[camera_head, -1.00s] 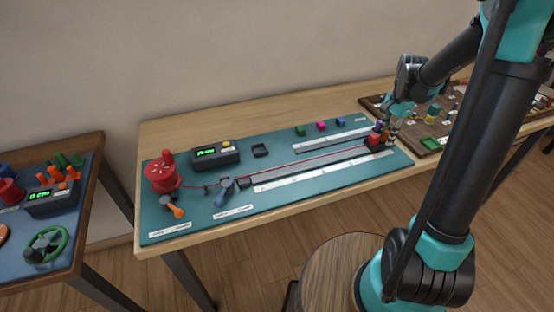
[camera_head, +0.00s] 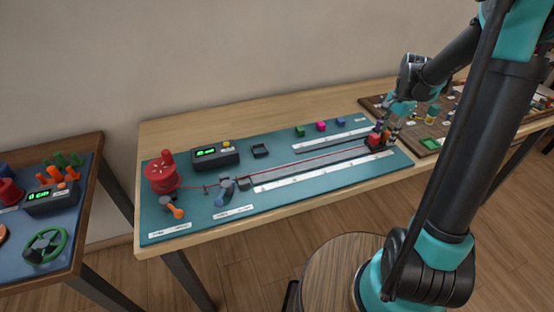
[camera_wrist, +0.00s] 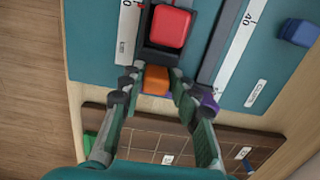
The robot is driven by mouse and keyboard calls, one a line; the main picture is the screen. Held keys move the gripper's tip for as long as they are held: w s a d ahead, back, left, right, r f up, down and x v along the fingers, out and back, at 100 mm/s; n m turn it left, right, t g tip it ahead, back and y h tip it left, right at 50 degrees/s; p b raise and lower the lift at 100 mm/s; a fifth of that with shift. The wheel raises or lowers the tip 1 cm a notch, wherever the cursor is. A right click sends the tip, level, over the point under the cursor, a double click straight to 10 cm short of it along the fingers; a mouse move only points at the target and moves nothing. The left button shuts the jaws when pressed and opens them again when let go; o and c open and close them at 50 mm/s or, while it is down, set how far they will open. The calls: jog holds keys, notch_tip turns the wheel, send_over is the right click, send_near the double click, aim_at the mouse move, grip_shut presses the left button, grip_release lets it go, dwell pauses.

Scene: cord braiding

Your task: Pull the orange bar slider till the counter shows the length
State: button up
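The orange bar (camera_wrist: 156,80) shows in the wrist view at the near end of a dark slider that carries a red block (camera_wrist: 170,26). My gripper (camera_wrist: 155,78) has a fingertip close against each side of the bar and looks shut on it. In the head view my gripper (camera_head: 386,132) is at the right end of the teal board, where it partly hides the slider (camera_head: 376,142). A red cord (camera_head: 300,163) runs straight from the slider to the left. The counter (camera_head: 215,154) shows green digits too small to read surely.
A red spool (camera_head: 161,177) and a blue clamp-like part (camera_head: 225,189) stand at the board's left. White scales (camera_head: 320,172) flank the track. A purple block (camera_wrist: 208,99) lies just right of my fingers. A brown tray (camera_head: 425,140) adjoins the board's right end.

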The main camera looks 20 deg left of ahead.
jog(key=shift+w+d+r+t+h, duration=0.15)
jog(key=shift+w+d+h, duration=0.1)
jog(key=shift+w+d, duration=0.4)
jog(key=shift+w+d+r+t+h, duration=0.15)
jog(key=shift+w+d+h, duration=0.15)
jog(key=shift+d, duration=0.5)
jog(key=shift+d+r, duration=0.2)
jog(key=shift+r, duration=0.6)
jog(key=shift+d+r, duration=0.2)
jog(key=shift+r, duration=0.55)
jog(key=r, duration=0.3)
jog(key=shift+s+a+r, duration=0.15)
jog(key=shift+s+a, duration=0.05)
jog(key=shift+a, duration=0.15)
jog(key=s+f+n, duration=0.1)
jog(key=s, duration=0.3)
jog(key=s+f+n+t, duration=0.1)
jog(key=s+n, duration=0.1)
jog(key=s, duration=0.3)
jog(key=s+f+n+t, duration=0.1)
jog(key=s+n, duration=0.1)
jog(key=s, duration=0.2)
jog(key=shift+s+d+f, duration=0.15)
jog(key=shift+f, duration=0.25)
jog(key=s+f+n+t, duration=0.2)
jog(key=s+f+n, duration=0.3)
jog(key=s, duration=0.6)
jog(key=shift+s+f+n, duration=0.15)
jog(key=shift+f+n, duration=0.15)
jog(key=shift+f, duration=0.1)
